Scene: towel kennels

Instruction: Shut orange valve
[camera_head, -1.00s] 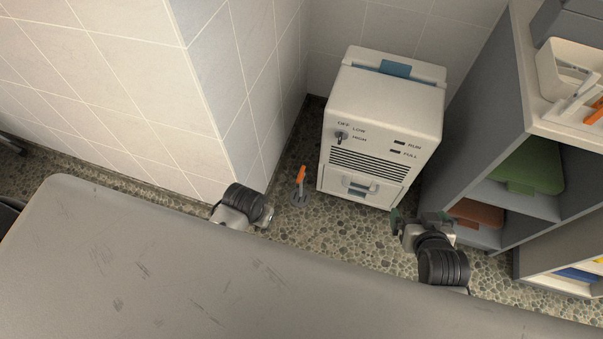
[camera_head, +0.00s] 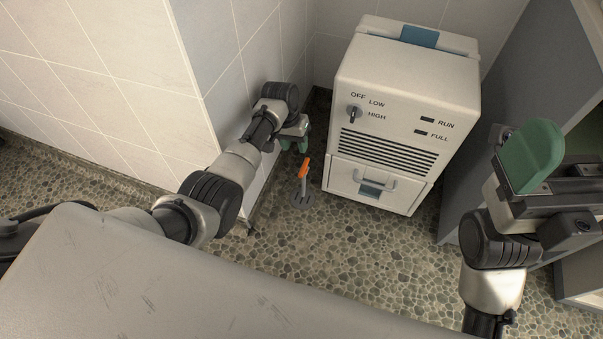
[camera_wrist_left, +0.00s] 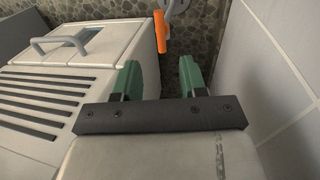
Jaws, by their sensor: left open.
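The orange valve handle (camera_head: 304,167) stands on a grey stem over a round grey fitting (camera_head: 302,200) in the pebbled floor, left of the white machine. It also shows at the top of the left wrist view (camera_wrist_left: 160,32), beyond the fingers. My left gripper (camera_head: 295,145) is open and empty, with green fingers, just above and left of the valve and apart from it. In the left wrist view the fingers (camera_wrist_left: 160,80) are spread with a gap between them. My right gripper (camera_head: 535,165) is raised at the right; only one broad green finger face shows clearly, so its opening is unclear.
The white machine (camera_head: 400,95) with a knob and drawer stands close right of the valve. A tiled wall corner (camera_head: 222,110) is close on the left. A grey shelf unit (camera_head: 500,100) stands at the right. Pebbled floor (camera_head: 340,250) is clear in front.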

